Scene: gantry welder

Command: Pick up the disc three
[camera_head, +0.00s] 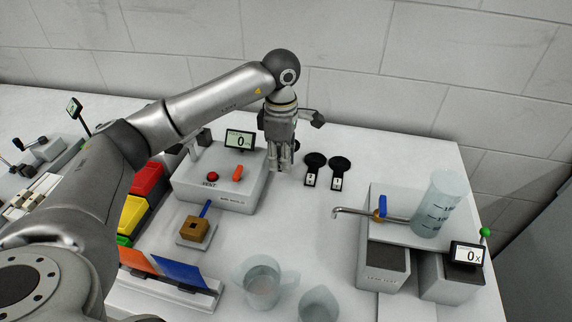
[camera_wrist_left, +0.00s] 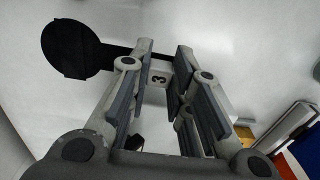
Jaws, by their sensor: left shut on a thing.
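Disc three (camera_wrist_left: 70,48) is a flat black round disc with a handle that bears a white label with a 3. In the left wrist view the disc lies at the upper left, and its handle runs in between my fingers. My left gripper (camera_wrist_left: 163,62) is shut on this handle. In the head view my left gripper (camera_head: 283,167) points down at the table, just right of the white box with a display; disc three is not clearly seen there. My right gripper is not in view.
Two other black discs with labelled handles, one (camera_head: 315,160) nearer and one (camera_head: 340,163) farther, lie right of my gripper. The white box (camera_head: 215,188) stands close on its left. A tap (camera_head: 355,212) and a graduated cylinder (camera_head: 437,205) stand at right, clear jugs (camera_head: 263,285) in front.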

